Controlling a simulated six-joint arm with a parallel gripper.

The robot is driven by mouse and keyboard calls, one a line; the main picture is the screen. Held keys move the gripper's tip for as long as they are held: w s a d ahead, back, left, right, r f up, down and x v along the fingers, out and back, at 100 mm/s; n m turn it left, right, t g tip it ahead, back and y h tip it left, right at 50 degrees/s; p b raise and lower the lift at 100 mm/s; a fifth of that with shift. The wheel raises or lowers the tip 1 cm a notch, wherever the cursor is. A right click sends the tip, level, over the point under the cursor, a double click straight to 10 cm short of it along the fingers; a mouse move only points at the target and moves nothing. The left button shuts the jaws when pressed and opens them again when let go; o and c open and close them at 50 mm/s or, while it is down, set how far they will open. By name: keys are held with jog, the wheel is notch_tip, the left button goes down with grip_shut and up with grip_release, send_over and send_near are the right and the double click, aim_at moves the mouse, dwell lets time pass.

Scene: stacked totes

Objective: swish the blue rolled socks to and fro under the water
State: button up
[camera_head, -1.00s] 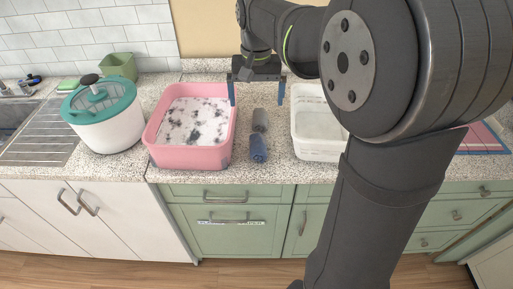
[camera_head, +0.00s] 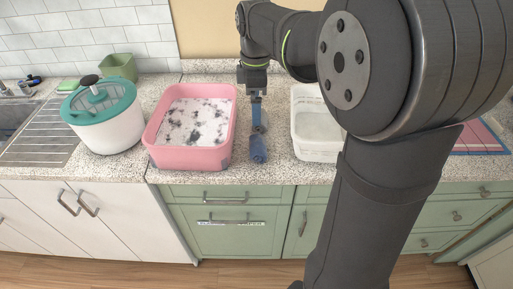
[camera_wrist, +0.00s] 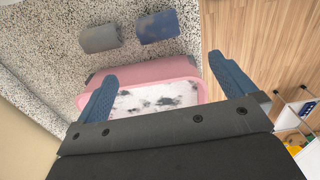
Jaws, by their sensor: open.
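The blue rolled socks (camera_head: 258,149) lie on the speckled counter near its front edge, just right of the pink tub. They also show in the wrist view (camera_wrist: 157,27), beside a grey roll (camera_wrist: 100,38). The pink tub (camera_head: 190,158) holds water with white foam and dark patches; it also shows in the wrist view (camera_wrist: 140,72). My gripper (camera_head: 257,122) is above the rolls, seen edge-on in the head view and hiding most of the grey roll. In the wrist view my gripper (camera_wrist: 168,85) has its blue fingers wide apart with nothing between them.
A white tub (camera_head: 315,152) stands right of the socks, partly behind my arm. A white and teal lidded spinner (camera_head: 115,130) stands left of the pink tub. Behind it is a green container (camera_head: 118,67). A sink (camera_head: 14,115) is at far left. Little counter is free between the tubs.

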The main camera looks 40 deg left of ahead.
aim_at(258, 142)
notch_tip(258, 142, down, 12)
jog(key=shift+f, duration=0.1)
jog(key=shift+w+f, duration=0.15)
jog(key=shift+f, duration=1.2)
jog(key=shift+w+f, duration=0.15)
jog(key=shift+f, duration=1.15)
jog(key=c, duration=1)
jog(key=shift+r, duration=0.25)
jog(key=r, duration=0.9)
jog(key=shift+a+r, duration=0.25)
jog(key=shift+a, duration=0.1)
jog(key=s+a+r, duration=0.3)
jog(key=s+a, duration=0.1)
jog(key=a, duration=0.5)
jog(key=s+a+r, duration=0.2)
jog(key=s+a, duration=0.2)
jog(key=a, duration=0.6)
jog(key=f, duration=1.3)
jog(key=shift+s+d+f, duration=0.1)
jog(key=shift+d+f, duration=0.1)
jog(key=shift+f, duration=0.2)
